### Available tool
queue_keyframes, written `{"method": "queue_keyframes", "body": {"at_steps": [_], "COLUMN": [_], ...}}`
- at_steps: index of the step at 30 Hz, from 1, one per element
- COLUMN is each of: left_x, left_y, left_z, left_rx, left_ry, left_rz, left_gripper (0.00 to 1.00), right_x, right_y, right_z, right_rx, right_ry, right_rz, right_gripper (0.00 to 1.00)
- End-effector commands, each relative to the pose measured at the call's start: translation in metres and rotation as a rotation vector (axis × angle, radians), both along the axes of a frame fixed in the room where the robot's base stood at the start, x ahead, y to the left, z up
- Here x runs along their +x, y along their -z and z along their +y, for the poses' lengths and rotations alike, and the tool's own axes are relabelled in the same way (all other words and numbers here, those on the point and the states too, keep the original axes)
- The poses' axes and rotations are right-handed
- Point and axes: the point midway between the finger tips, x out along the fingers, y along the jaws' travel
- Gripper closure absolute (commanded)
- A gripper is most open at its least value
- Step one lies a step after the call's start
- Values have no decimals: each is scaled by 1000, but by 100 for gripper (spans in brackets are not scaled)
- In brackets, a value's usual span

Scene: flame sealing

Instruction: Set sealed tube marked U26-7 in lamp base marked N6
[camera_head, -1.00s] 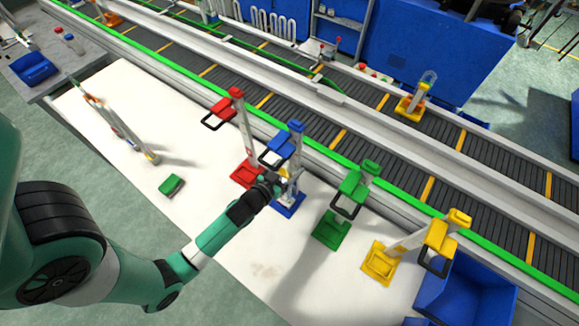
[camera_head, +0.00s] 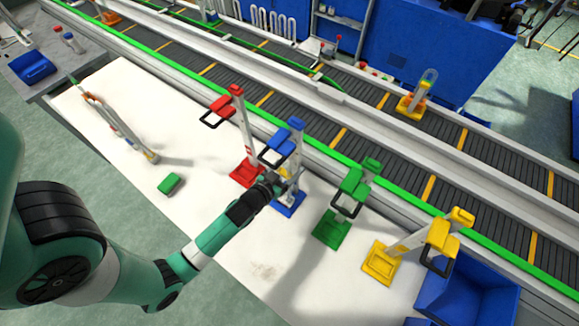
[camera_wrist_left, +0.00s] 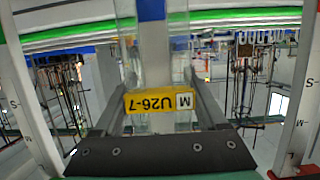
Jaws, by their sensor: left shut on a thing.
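The clear tube (camera_wrist_left: 183,62) stands in front of my left wrist camera, with a yellow label reading U26-7 (camera_wrist_left: 160,101) upside down in that view. My left gripper (camera_head: 279,184) is shut on the tube at the blue stand (camera_head: 288,207); its jaws also show in the left wrist view (camera_wrist_left: 158,125). The tube is hard to make out in the head view. An orange base with a clear dome (camera_head: 417,97) sits on the conveyor; it may be a lamp base, but no N6 mark is readable. My right gripper is out of view.
A red stand (camera_head: 246,172) is close on the left of the blue one; green (camera_head: 332,230) and yellow (camera_head: 381,263) stands are to the right. A blue bin (camera_head: 465,295) is front right.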

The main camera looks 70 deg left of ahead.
Motion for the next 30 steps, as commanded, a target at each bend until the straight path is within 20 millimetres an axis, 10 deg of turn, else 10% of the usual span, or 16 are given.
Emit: {"method": "queue_keyframes", "body": {"at_steps": [26,27,30], "left_x": [0,0,0], "left_y": [12,12,13], "left_z": [0,0,0], "left_rx": [1,1,1], "left_ry": [0,0,0], "left_rz": [-1,-1,-1], "left_gripper": [85,24,6], "right_x": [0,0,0], "right_y": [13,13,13], "right_z": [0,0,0], "right_rx": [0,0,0], "right_ry": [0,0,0], "right_rz": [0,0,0], "right_gripper": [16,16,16]}}
